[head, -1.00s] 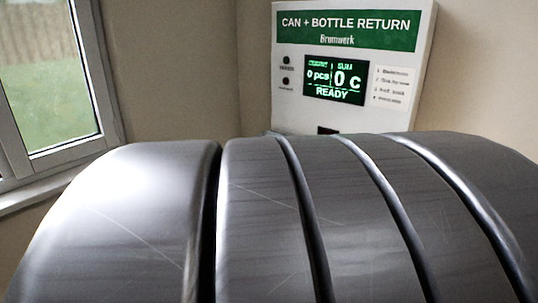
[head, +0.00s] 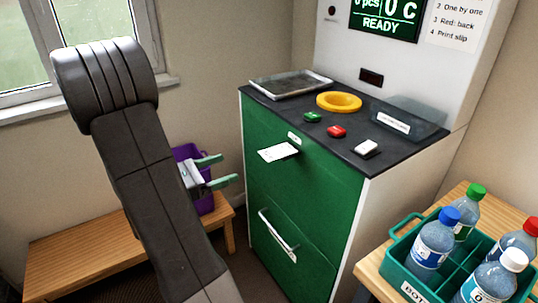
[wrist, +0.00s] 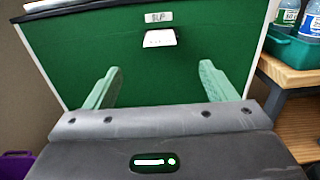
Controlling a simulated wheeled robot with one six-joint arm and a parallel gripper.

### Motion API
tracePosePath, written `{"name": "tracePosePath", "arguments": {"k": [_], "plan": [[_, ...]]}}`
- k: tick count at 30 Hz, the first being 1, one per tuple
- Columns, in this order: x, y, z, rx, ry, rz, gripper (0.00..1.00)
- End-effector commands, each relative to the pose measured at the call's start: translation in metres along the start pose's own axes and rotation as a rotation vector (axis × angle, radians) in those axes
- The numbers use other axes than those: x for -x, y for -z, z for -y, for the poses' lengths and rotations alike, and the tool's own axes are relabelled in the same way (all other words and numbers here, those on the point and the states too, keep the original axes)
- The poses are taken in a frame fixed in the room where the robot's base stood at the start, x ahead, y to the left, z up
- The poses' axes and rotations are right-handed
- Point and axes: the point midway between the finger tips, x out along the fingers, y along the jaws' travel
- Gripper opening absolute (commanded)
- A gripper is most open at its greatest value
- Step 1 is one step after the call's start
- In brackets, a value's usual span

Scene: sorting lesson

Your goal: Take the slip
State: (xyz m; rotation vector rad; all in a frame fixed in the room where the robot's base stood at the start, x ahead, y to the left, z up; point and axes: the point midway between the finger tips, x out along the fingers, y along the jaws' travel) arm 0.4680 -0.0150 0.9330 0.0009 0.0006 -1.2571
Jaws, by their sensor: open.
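A white paper slip (head: 278,152) sticks out of the slot near the top of the return machine's green front (head: 300,195). In the wrist view the slip (wrist: 160,38) hangs just under a small label reading SLIP, ahead of and between my fingers. My gripper (head: 222,170) has two green fingers, spread apart and empty. It is to the left of the slip in the head view, apart from it and a little lower. In the wrist view my gripper (wrist: 160,85) faces the green front. The slip's inner end is hidden in the slot.
The machine's dark top (head: 375,140) holds a metal tray (head: 290,83), a yellow ring (head: 339,101), buttons and a clear bin (head: 405,118). A teal bottle crate (head: 400,275) stands on a right-hand table. A purple crate (head: 186,152) sits on a bench behind my gripper.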

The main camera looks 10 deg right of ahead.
Motion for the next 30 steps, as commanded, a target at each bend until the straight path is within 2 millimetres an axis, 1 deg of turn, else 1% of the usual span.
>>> {"name": "tracePosePath", "arguments": {"k": [4, 15, 18, 26, 30], "plan": [[-0.015, -0.001, 0.000, 0.002, 0.003, 0.004, 0.78], [-0.070, 0.000, 0.001, 0.001, 0.004, 0.001, 0.78], [-0.079, 0.000, 0.000, 0.000, 0.003, 0.002, 0.78], [-0.092, 0.002, 0.000, 0.001, 0.002, 0.001, 0.78], [-0.109, 0.005, 0.000, 0.002, 0.005, 0.001, 0.78]]}}
